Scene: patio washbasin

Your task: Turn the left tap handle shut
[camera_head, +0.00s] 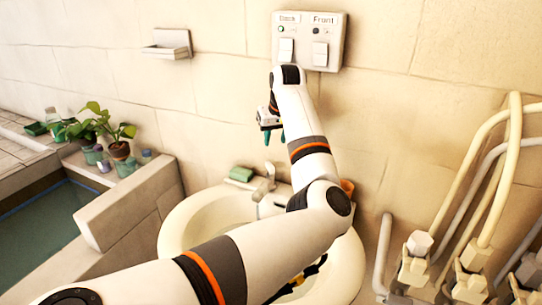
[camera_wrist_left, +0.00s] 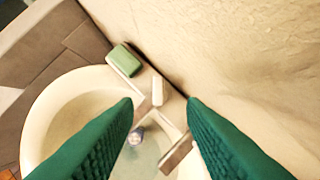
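The washbasin tap (camera_head: 268,182) stands at the back of the round cream basin (camera_head: 180,228), partly hidden by my left arm. In the left wrist view a pale upright piece (camera_wrist_left: 157,91), apparently the left tap handle, lies between the fingers and farther off. A shiny metal part (camera_wrist_left: 136,135) of the tap is below it. How far the handle is turned cannot be told. My left gripper (camera_head: 274,138) points down above the back of the basin, near the wall. Its green fingers (camera_wrist_left: 160,103) are apart, with nothing held. My right gripper is not identifiable.
A green soap block (camera_head: 241,174) lies on the rim left of the tap. The wall with a switch box (camera_head: 308,40) is close behind. Potted plants (camera_head: 119,149) stand at left; pipes and valves (camera_head: 475,255) stand at right. Dark and yellow items (camera_head: 298,280) show in the basin.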

